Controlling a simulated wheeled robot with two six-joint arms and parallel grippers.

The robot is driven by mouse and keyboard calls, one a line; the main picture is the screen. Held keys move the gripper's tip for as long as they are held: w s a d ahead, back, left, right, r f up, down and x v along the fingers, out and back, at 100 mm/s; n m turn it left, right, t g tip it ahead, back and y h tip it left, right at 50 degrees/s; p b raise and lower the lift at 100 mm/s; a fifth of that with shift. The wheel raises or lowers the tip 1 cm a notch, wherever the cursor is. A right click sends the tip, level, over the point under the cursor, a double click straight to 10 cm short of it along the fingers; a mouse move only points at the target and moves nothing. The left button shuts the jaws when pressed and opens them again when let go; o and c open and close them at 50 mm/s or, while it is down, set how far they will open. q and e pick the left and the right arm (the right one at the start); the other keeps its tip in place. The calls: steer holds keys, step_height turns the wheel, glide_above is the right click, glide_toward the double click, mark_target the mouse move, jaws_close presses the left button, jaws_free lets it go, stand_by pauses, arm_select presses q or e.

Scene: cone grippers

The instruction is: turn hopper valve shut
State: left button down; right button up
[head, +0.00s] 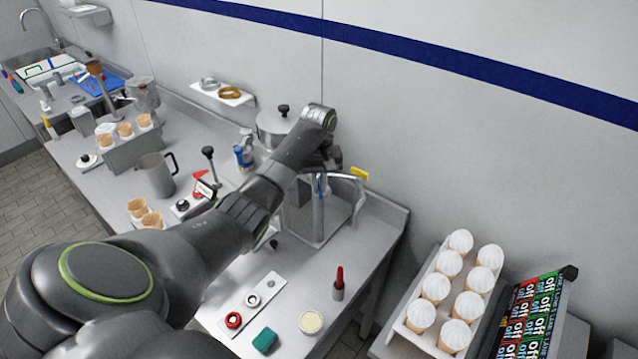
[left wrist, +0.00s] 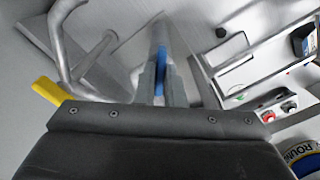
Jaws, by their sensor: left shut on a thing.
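My left gripper (head: 322,172) reaches over the worktop to the steel machine at the back wall. In the left wrist view its two fingers (left wrist: 162,88) are shut on a blue valve handle (left wrist: 161,62), which stands between them beside a grey pipe. The blue handle also shows in the head view (head: 319,187), just below the gripper. The lidded steel hopper (head: 272,127) stands behind my arm, which hides part of it. A yellow handle (head: 360,173) sits on a bent pipe to the right; it shows in the left wrist view (left wrist: 48,92). My right gripper is not in view.
A panel with knobs (head: 252,300), a green sponge (head: 265,340), a cream round tub (head: 311,322) and a red-handled tool (head: 339,283) are on the near worktop. A rack of white-topped cones (head: 411,322) stands at the right. A metal jug (head: 156,174) stands left.

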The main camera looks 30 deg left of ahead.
arm_select(q)
steer(key=m, duration=0.5)
steer(key=shift+a+r, duration=0.1)
steer(key=shift+m, duration=2.5)
steer(key=c, duration=1.5)
jaws_free()
steer(key=shift+w, duration=0.1)
